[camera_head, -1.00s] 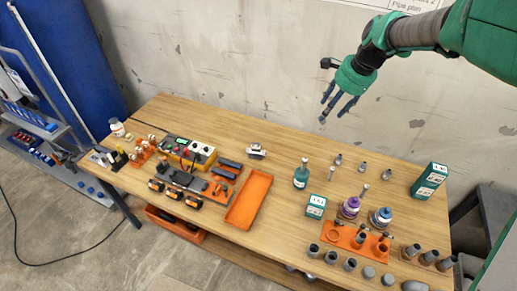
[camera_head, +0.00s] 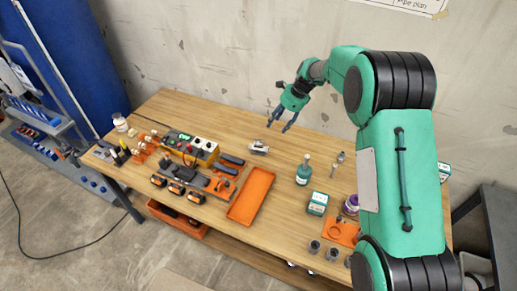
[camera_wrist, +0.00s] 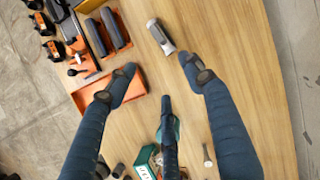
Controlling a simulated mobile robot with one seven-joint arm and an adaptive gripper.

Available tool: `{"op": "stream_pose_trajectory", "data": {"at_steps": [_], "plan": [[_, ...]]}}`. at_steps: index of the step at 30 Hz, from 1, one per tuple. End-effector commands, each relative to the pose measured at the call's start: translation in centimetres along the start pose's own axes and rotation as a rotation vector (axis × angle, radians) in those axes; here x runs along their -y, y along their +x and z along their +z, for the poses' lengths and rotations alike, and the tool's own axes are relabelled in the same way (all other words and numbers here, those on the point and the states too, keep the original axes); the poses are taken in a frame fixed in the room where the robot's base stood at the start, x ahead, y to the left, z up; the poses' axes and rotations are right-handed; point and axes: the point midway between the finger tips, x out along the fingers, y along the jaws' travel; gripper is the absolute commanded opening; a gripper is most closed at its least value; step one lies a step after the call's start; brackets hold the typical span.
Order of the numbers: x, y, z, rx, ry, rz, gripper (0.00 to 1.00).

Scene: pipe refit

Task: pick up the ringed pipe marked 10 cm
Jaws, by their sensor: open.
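My gripper (camera_head: 279,125) hangs open and empty above the back of the wooden table. Its spread dark fingers also show in the wrist view (camera_wrist: 157,66). A short grey metal piece (camera_head: 258,146) lies on the table just below and left of the gripper. In the wrist view this piece (camera_wrist: 161,38) lies beyond the fingertips, apart from them. My arm hides much of the table's right side.
An orange tray (camera_head: 250,196) lies mid-table, with an orange-and-black tester (camera_head: 190,147) and tools to its left. A green bottle (camera_head: 304,172) and a green-white box (camera_head: 317,204) stand to its right. Bare wood lies around the metal piece.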

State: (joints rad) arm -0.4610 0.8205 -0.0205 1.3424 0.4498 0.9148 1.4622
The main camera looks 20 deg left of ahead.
Motion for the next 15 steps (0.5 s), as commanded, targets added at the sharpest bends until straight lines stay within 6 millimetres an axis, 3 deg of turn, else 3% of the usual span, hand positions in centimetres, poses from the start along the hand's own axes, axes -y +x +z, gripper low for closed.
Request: {"op": "stream_pose_trajectory", "data": {"at_steps": [1, 6, 15], "plan": [[0.2, 1.7, 0.3, 0.005, 0.019, 0.009, 0.52], [0.7, 5.4, 1.2, 0.015, 0.075, 0.028, 0.52], [0.9, 7.2, 1.6, 0.021, 0.105, 0.037, 0.52]]}}
